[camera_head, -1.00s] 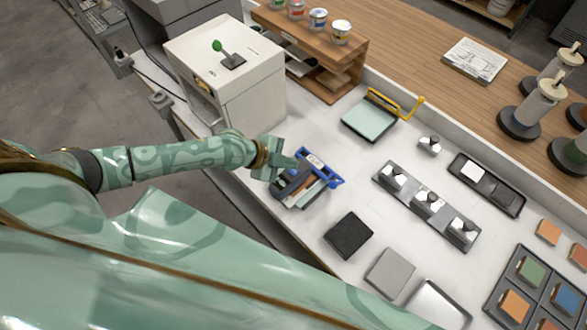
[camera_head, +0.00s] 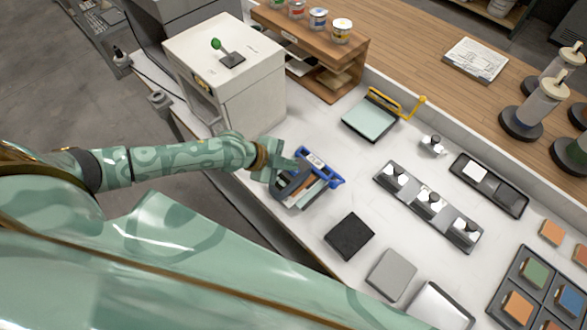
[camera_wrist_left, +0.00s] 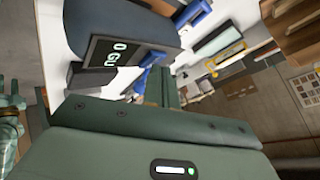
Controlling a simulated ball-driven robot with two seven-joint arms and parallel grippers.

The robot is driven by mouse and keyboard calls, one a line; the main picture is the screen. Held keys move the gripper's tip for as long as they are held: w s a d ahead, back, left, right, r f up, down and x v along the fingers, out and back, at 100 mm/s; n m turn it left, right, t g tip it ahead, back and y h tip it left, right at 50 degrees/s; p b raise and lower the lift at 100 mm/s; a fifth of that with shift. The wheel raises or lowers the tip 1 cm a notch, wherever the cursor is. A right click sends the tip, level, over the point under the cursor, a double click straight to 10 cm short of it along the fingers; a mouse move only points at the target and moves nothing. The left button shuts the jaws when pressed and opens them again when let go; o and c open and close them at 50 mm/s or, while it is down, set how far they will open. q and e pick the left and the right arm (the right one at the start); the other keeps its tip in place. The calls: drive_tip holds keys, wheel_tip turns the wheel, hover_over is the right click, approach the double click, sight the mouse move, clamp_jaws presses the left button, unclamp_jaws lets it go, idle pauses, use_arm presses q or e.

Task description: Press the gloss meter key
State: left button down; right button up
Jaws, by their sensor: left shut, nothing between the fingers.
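The gloss meter (camera_head: 320,166) stands on the white bench in the head view, a dark device with blue parts. In the left wrist view its dark body (camera_wrist_left: 110,22) carries a black display (camera_wrist_left: 116,52) with light characters that look like "0 GU". Blue parts (camera_wrist_left: 197,12) show beside the body there. My left gripper (camera_head: 291,162) is shut and empty, at the meter's upper left side and overlapping it in the head view. In the left wrist view its fingers (camera_wrist_left: 162,84) point toward the meter's blue parts. I cannot tell whether they touch. The key is not clearly visible. My right gripper is out of view.
A white cabinet (camera_head: 250,86) with a green-knobbed lever stands behind my left forearm. A black pad (camera_head: 349,236) and a grey pad (camera_head: 391,274) lie in front of the meter. A strip of metal weights (camera_head: 414,217) lies to the right. White bench surface between them is free.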

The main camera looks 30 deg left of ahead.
use_arm(q)
drive_tip(key=shift+f, duration=0.15)
idle(0.4)
drive_tip(key=shift+r+p, duration=0.55)
drive_tip(key=shift+r, duration=0.25)
wheel_tip(320, 180, up, 5)
drive_tip(key=p, duration=0.4)
idle(0.7)
